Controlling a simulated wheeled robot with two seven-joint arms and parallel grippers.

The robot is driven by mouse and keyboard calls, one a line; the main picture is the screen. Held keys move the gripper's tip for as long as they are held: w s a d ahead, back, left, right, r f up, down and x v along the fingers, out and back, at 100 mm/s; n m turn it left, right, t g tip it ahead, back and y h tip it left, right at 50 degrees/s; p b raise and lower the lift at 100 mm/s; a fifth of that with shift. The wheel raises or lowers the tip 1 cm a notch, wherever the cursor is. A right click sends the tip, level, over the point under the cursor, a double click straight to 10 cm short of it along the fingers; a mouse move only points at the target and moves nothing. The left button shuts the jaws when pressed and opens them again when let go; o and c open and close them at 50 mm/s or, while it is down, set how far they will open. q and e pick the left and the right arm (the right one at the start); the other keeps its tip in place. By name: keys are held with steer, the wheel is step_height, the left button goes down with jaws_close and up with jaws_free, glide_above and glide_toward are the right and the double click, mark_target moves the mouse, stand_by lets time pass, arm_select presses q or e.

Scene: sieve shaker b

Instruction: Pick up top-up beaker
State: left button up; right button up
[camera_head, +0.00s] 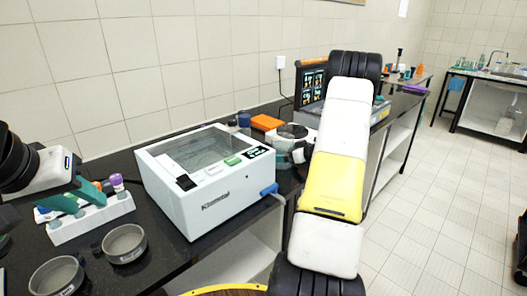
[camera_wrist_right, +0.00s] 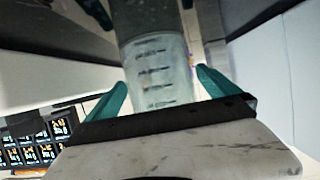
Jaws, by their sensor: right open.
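The top-up beaker (camera_wrist_right: 158,72) is a clear, graduated vessel in the right wrist view. It stands between the two teal fingers of my right gripper (camera_wrist_right: 161,90), which is open, with a gap visible on the right side. In the head view my right gripper (camera_head: 291,156) is beside the white machine's right end, partly behind my arm; I cannot make out the beaker there. My left gripper (camera_head: 76,199) is at the far left, its teal fingers apart over a white rack (camera_head: 95,220).
Two round sieves (camera_head: 124,244) stand at the front left. An orange box (camera_head: 267,122) and a screen (camera_head: 312,84) are behind. A blue-handled part (camera_head: 269,190) sticks out at the shaker's right corner.

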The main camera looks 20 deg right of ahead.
steer(key=shift+w+a+f, duration=0.15)
steer(key=shift+w, duration=0.2)
steer(key=c, duration=2.1)
steer(key=shift+r, duration=0.2)
